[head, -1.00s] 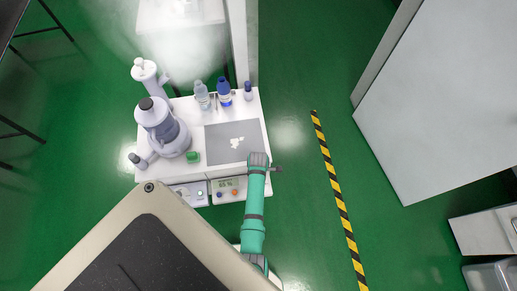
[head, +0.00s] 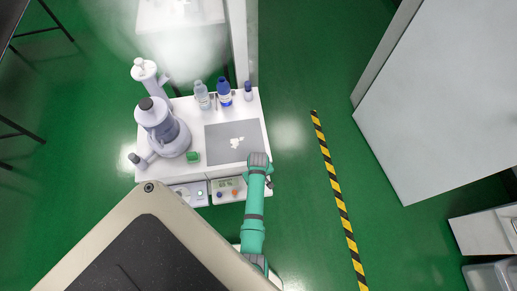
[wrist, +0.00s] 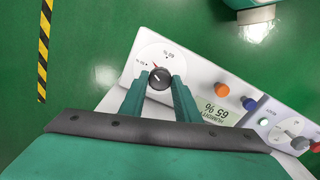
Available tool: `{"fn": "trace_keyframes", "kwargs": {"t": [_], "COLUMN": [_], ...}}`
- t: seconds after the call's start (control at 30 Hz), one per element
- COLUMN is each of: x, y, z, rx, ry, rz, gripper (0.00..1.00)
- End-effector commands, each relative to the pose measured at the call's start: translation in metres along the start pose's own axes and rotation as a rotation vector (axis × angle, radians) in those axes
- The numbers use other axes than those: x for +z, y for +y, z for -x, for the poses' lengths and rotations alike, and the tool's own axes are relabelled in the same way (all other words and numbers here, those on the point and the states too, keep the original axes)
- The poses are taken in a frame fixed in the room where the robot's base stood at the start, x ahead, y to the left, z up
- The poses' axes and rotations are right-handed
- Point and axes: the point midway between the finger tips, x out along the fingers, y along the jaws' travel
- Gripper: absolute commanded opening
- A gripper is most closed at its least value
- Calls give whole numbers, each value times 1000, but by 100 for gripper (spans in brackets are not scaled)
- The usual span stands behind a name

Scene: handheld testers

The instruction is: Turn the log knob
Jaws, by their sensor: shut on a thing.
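A black knob (wrist: 160,79) with a red pointer mark sits on a round white dial of the humidity tester (wrist: 190,72). The dial lettering is too small to read surely, so I cannot confirm the log label. The pointer aims toward the upper left in the wrist view. My gripper (wrist: 161,86) has its two green fingers on either side of the knob, shut on it. In the head view, the tester (head: 228,190) stands at the table's front edge, and my arm hides its right part and the knob.
The tester's screen (wrist: 213,115) reads humidity 65 %. Beside it are an orange button (wrist: 222,89) and a blue button (wrist: 250,104). A second tester (head: 188,194) stands to the left in the head view.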

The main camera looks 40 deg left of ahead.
Motion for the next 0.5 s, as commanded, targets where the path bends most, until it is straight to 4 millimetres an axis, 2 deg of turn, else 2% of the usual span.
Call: {"fn": "trace_keyframes", "kwargs": {"t": [0.5], "x": [1], "y": [-2], "z": [-1], "rx": [-3], "ry": [-4], "rz": [-489], "gripper": [7]}}
